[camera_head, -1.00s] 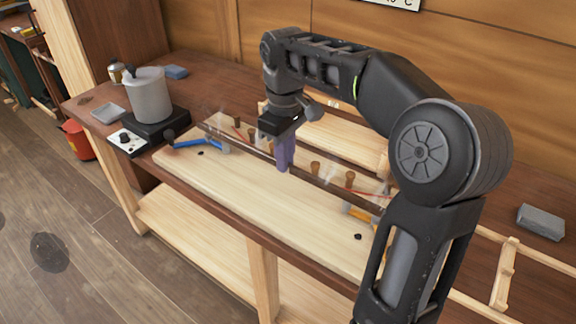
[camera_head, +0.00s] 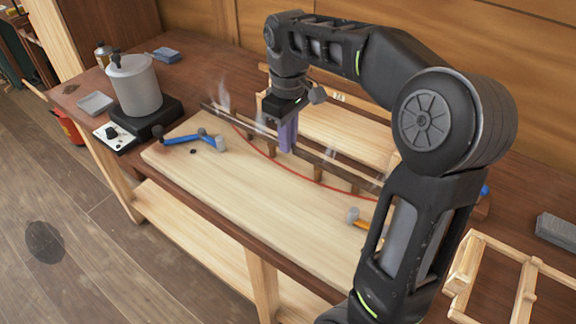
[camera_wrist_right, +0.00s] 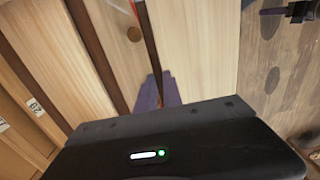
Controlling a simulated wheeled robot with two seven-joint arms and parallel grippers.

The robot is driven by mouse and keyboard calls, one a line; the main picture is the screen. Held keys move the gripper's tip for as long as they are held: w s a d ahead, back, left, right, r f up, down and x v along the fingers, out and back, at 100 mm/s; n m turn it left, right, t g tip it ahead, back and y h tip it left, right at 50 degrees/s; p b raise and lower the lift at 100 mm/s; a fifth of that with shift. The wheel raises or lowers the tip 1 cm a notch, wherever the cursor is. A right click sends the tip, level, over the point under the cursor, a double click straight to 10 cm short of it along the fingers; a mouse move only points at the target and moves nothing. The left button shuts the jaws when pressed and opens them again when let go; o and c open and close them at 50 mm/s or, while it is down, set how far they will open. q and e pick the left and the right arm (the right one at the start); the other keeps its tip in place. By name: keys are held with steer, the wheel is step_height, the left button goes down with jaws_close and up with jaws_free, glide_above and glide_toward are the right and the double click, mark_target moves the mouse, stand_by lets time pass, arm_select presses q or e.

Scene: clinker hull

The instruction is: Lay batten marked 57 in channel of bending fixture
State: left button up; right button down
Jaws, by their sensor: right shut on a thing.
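My right gripper (camera_head: 287,137), with purple fingers, is shut on a long dark batten (camera_head: 238,120). The batten runs slantwise over the rear part of the pale bending fixture (camera_head: 215,185), with wisps of steam around it. It appears raised above the wooden pegs (camera_head: 317,172). A curved red line crosses the board in front of it. No number is readable on the batten. The channel cannot be made out clearly. My left gripper is not in view.
A blue clamp (camera_head: 190,138) lies at the board's left end, and an orange clamp (camera_head: 362,220) is partly behind my arm. A steaming pot (camera_head: 134,85) stands on a black heater at left. A wooden rack (camera_head: 470,270) and grey block (camera_head: 556,230) are at right.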

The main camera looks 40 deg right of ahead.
mark_target(288, 174)
steer(key=shift+f, duration=1.95)
steer(key=shift+f, duration=1.9)
steer(key=shift+f, duration=0.15)
steer(key=c, duration=1.5)
jaws_free()
